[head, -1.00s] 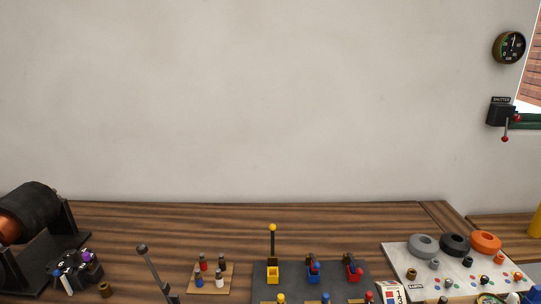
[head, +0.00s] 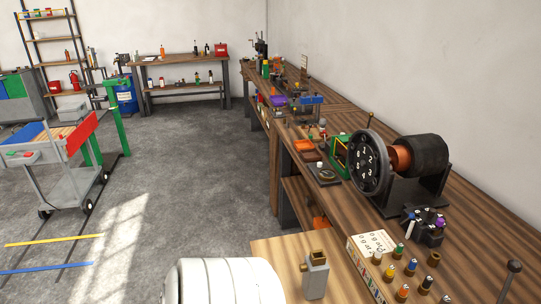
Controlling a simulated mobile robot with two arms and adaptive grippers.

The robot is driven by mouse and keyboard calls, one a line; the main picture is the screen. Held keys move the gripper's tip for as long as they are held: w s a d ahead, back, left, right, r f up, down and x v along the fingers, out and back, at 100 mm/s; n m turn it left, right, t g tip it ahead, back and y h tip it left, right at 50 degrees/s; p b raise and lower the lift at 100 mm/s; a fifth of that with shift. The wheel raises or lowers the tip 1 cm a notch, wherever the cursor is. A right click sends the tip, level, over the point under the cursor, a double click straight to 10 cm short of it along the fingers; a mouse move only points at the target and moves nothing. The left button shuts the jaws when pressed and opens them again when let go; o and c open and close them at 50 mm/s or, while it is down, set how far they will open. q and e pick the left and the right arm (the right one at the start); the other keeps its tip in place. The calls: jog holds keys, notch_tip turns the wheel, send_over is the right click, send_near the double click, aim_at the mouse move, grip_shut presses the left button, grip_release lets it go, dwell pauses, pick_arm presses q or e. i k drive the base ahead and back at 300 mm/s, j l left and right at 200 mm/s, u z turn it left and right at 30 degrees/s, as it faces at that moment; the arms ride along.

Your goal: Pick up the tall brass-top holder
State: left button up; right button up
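A grey upright block with a brass-coloured top (head: 315,278) stands on a light wooden surface (head: 275,249) at the bottom centre of the head view. It looks like the tall brass-top holder. It stands upright and nothing touches it. Neither of my grippers is in view.
A dark dynamo (head: 422,155) with a numbered dial wheel (head: 364,162) sits on the long wooden bench to the right. A rack of several small coloured-top pieces (head: 403,292) lies right of the holder. A grey cart (head: 58,175) stands at left. The grey floor (head: 190,165) between is largely clear.

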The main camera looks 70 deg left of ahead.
aim_at(314, 282)
jog(key=l+u, duration=0.1)
jog(key=u, duration=1.8)
jog(key=k+j, duration=0.05)
